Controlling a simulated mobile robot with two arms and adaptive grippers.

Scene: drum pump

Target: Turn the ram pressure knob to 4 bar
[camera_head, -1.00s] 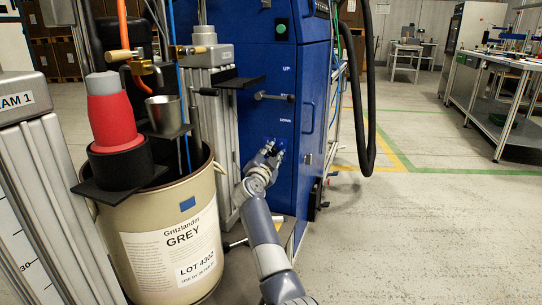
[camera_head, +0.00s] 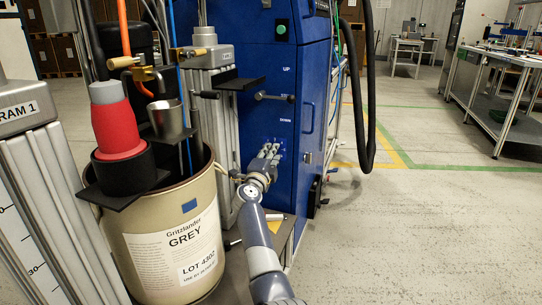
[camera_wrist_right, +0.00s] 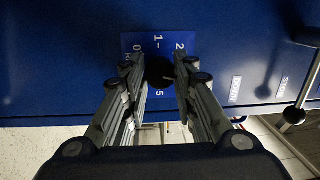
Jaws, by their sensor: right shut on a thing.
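The ram pressure knob (camera_wrist_right: 159,72) is dark and round, on a small blue scale plate (camera_wrist_right: 158,40) on the cabinet's blue front. The figures 0, 1, 2 and 5 can be read on the plate; the knob's pointer cannot be made out. My right gripper (camera_wrist_right: 159,74) has its fingers on both sides of the knob and is shut on it. In the head view my right gripper (camera_head: 272,153) is at the lower part of the blue cabinet (camera_head: 270,100) and hides the knob. My left gripper is not in view.
A lever (camera_head: 274,97) sticks out of the cabinet above the gripper; it also shows at the right wrist view's edge (camera_wrist_right: 303,95). A drum (camera_head: 172,235) labelled Gritzlander GREY stands to the left. A black hose (camera_head: 366,120) hangs right. Floor is open at the right.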

